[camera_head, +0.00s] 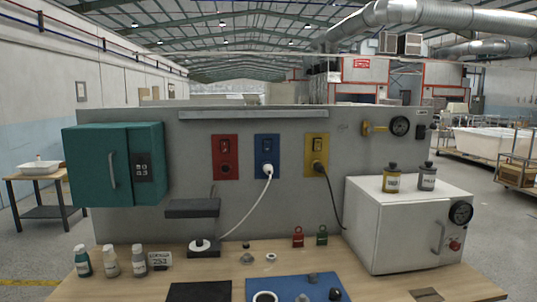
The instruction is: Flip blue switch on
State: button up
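The blue switch panel (260,158) is mounted upright on the grey backboard, between a red panel (219,162) and a yellow panel (322,143). A small rocker switch (267,144) sits in its upper half; it is too small to tell which way it is set. A white plug (268,170) is in its lower half, and its white cable runs down left toward a dark press-like device (192,208) on the bench. My gripper is not in view.
A teal cabinet (88,168) hangs at left. A white oven-like box (388,230) with two small canisters on top stands at right. Bottles, padlocks and a blue mat (277,285) are on the wooden bench (222,269). The space before the blue panel looks clear except for the cable.

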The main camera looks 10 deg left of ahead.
aim_at(267, 143)
jog(key=k, duration=0.45)
jog(key=u, duration=0.5)
jog(key=i, duration=1.65)
jog(key=k, duration=1.3)
jog(key=u, duration=0.8)
jog(key=i, duration=1.05)
